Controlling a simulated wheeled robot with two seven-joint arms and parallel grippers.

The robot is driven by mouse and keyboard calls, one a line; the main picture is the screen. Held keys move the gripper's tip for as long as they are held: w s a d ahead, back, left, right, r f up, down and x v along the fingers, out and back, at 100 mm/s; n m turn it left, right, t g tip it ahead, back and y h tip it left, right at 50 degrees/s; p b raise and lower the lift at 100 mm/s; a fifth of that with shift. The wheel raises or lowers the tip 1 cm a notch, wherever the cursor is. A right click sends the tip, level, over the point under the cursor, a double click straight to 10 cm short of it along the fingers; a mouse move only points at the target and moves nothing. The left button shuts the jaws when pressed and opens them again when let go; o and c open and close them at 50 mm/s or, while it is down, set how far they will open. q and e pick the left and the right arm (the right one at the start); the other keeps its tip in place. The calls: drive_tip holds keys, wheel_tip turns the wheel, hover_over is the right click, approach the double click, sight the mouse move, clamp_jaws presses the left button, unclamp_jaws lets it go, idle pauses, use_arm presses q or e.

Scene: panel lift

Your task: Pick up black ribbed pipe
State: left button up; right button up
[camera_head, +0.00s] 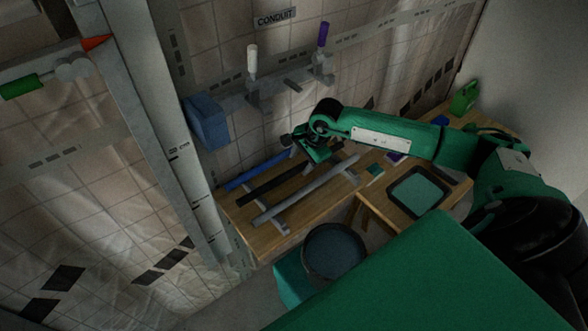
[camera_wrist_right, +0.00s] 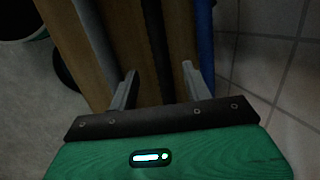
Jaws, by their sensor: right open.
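The black ribbed pipe (camera_head: 272,187) lies on the wooden bench between a blue pipe (camera_head: 245,178) and a grey pipe (camera_head: 300,194). My right gripper (camera_head: 312,155) is over the pipe's far part in the head view and hides some of it. In the right wrist view, the open fingers (camera_wrist_right: 160,72) point down at the bench, with the black pipe (camera_wrist_right: 155,40) running between them. I see no grip on it. Ribs are too dark to make out. My left gripper is out of view.
The wooden bench (camera_head: 240,222) stands against the tiled wall. A blue bin (camera_head: 207,122) hangs on the wall at its left end. A dark-rimmed round tub (camera_head: 334,252) is in front, and a tray (camera_head: 418,192) is to the right.

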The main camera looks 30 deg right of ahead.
sight(296, 169)
drive_tip(key=shift+w+a+f+p, duration=0.15)
drive_tip(key=shift+w+f+p, duration=0.15)
drive_tip(key=shift+f+p, duration=0.45)
drive_tip(key=shift+p+x, duration=0.55)
drive_tip(key=shift+x, duration=0.6)
drive_tip(key=shift+w+f, duration=0.2)
drive_tip(key=shift+f, duration=0.2)
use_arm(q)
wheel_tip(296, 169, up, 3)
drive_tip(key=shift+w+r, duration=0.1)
use_arm(e)
clamp_jaws()
